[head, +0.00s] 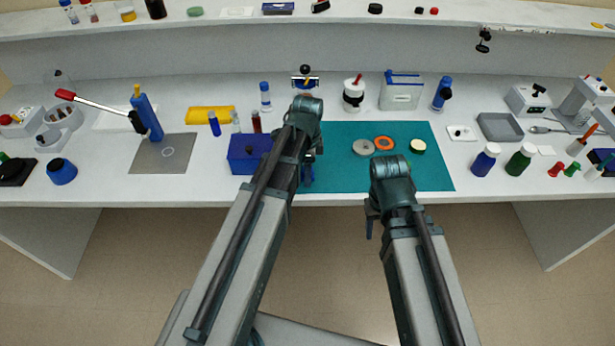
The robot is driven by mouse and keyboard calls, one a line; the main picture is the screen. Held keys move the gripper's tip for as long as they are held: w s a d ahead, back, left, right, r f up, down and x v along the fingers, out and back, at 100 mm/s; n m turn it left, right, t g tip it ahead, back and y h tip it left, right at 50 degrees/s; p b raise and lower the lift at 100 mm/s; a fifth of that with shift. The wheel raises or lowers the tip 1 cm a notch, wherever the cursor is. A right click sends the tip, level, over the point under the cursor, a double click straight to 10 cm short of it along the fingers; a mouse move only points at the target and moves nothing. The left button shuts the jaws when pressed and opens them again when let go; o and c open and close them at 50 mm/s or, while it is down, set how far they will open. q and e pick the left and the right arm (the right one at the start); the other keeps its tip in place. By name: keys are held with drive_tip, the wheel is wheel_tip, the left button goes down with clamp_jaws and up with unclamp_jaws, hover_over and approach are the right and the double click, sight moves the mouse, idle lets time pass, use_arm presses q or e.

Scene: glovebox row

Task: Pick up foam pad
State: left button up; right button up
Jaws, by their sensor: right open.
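I cannot tell for sure which thing is the foam pad. On the teal mat (345,178) lie a grey disc (363,147), an orange ring (384,143) and a small round piece with a pale top and dark edge (418,146). My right gripper (370,228) is open, low in front of the mat's front edge, apart from these pieces; its arm link hides much of it. My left gripper (308,178) is over the left part of the mat, beside the blue box (246,154), mostly hidden behind its own arm.
A yellow tray-like piece (210,114) lies behind the blue box. Blue (485,160) and green (520,160) bottles stand right of the mat. A grey tray (500,127) is behind them. A shelf (340,12) runs along the back. The mat's right front is clear.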

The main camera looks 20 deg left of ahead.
use_arm(q)
drive_tip(key=shift+r, duration=0.1)
clamp_jaws()
drive_tip(key=shift+r, duration=0.1)
use_arm(e)
drive_tip(key=shift+r, duration=0.15)
